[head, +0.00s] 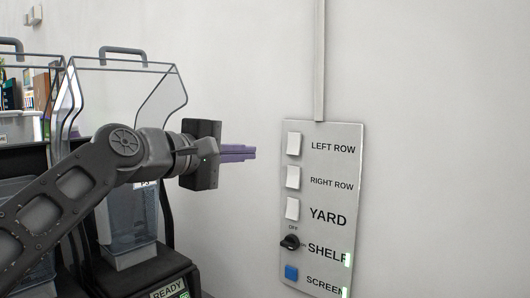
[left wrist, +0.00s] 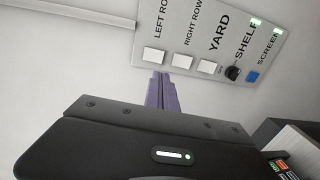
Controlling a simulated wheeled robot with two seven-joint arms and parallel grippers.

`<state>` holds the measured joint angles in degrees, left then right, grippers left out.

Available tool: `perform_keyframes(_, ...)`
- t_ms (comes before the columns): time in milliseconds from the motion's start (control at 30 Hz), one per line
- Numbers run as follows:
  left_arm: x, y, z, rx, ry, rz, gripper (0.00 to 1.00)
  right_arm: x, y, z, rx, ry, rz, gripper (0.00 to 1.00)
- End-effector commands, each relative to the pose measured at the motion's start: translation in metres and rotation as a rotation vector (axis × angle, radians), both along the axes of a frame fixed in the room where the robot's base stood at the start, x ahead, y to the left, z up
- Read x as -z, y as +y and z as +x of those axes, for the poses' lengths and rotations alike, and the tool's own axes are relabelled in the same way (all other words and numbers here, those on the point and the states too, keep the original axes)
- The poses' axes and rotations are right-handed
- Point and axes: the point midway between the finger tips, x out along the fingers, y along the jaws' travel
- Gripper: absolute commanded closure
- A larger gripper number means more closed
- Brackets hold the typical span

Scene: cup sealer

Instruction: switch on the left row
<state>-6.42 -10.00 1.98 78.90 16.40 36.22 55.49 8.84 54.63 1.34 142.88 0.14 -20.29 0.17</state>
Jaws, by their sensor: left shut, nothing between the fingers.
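A grey switch panel (head: 345,190) is on the wall, with labelled controls in a column. The LEFT ROW switch (head: 294,144) is a white rocker at the top; it also shows in the left wrist view (left wrist: 153,55). No green light shows beside its label. My left gripper (head: 254,153) is shut and empty, with purple fingers pointing right toward the panel. In the head view its tips are left of the LEFT ROW switch, with a gap between. In the left wrist view the fingertips (left wrist: 162,75) appear just below the LEFT ROW and RIGHT ROW switches. My right gripper is out of view.
Below are the RIGHT ROW switch (head: 293,177), YARD switch (head: 292,209), black SHELF knob (head: 290,242) and blue SCREEN button (head: 291,273). Green lights show by SHELF and SCREEN. A machine with a clear cover (head: 125,95) stands behind my left arm. A conduit (head: 319,60) runs above the panel.

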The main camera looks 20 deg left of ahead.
Motion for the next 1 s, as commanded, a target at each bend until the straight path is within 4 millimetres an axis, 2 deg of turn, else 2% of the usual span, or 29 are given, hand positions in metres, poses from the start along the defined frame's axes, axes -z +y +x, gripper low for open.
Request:
perform_keyframes(267, 0.002, -0.014, 0.033, 0.002, 0.003, 0.0, 1.0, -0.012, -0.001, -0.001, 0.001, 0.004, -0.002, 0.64)
perform_keyframes(500, 0.008, -0.032, 0.078, 0.002, 0.003, 0.0, 1.0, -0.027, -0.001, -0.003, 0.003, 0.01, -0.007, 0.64)
perform_keyframes(700, 0.013, -0.044, 0.11, 0.001, 0.004, 0.001, 1.0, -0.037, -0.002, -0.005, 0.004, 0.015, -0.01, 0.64)
perform_keyframes(833, 0.015, -0.048, 0.121, 0.0, 0.001, 0.0, 1.0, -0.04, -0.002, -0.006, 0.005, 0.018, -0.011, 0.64)
perform_keyframes(1000, 0.017, -0.05, 0.126, 0.0, 0.001, 0.0, 1.0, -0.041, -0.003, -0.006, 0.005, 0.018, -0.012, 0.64)
